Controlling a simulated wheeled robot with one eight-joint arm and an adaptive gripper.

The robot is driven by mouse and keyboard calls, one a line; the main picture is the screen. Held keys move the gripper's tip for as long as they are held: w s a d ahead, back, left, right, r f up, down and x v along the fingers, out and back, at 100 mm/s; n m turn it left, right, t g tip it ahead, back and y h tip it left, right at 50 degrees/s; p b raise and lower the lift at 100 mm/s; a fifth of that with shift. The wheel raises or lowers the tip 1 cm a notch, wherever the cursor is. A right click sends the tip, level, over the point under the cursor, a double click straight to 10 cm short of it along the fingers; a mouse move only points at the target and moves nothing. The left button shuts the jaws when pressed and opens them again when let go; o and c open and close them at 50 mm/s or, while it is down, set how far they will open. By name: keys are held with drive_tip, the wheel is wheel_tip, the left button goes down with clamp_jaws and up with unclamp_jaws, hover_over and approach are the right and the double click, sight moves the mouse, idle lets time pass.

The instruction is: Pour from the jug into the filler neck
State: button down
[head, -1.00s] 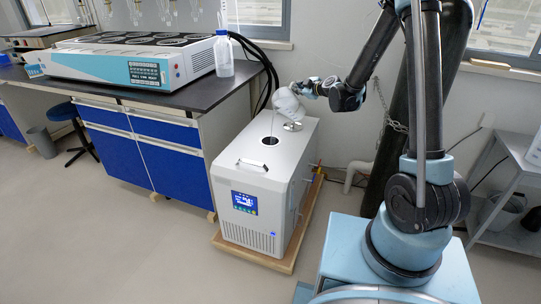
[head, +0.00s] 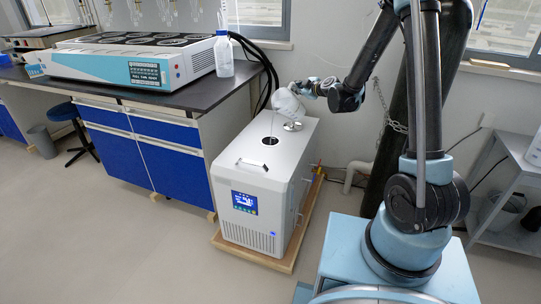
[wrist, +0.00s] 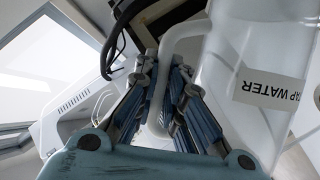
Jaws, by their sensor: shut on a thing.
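The white jug (head: 287,103) is tilted above the back of the grey chiller box (head: 248,175), its lower end toward the left. The filler neck (head: 270,141) is a dark round opening in the box's top, below and left of the jug. A faint thin line runs from the jug down to the opening; I cannot tell surely whether it is liquid. My gripper (head: 313,88) is shut on the jug's handle, at the jug's right. In the wrist view the fingers (wrist: 163,105) close around the handle, beside the jug's body (wrist: 270,60) with its TAP WATER label upside down.
A round silvery cap (head: 293,126) lies on the box top, right of the opening. The box has a handle (head: 252,164) at its front and stands on a wooden base. A bench (head: 190,88) with a heater unit and a plastic bottle (head: 223,55) stands left; black hoses hang behind.

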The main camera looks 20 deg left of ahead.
drive_tip(key=shift+s+a+r+n+t, duration=0.15)
drive_tip(key=shift+s+r+n+t, duration=0.15)
drive_tip(key=shift+s+n, duration=0.15)
idle(2.8)
drive_tip(key=shift+s+a+f+n, duration=0.35)
drive_tip(key=shift+s+f+n, duration=0.15)
drive_tip(key=shift+n, duration=0.15)
idle(4.1)
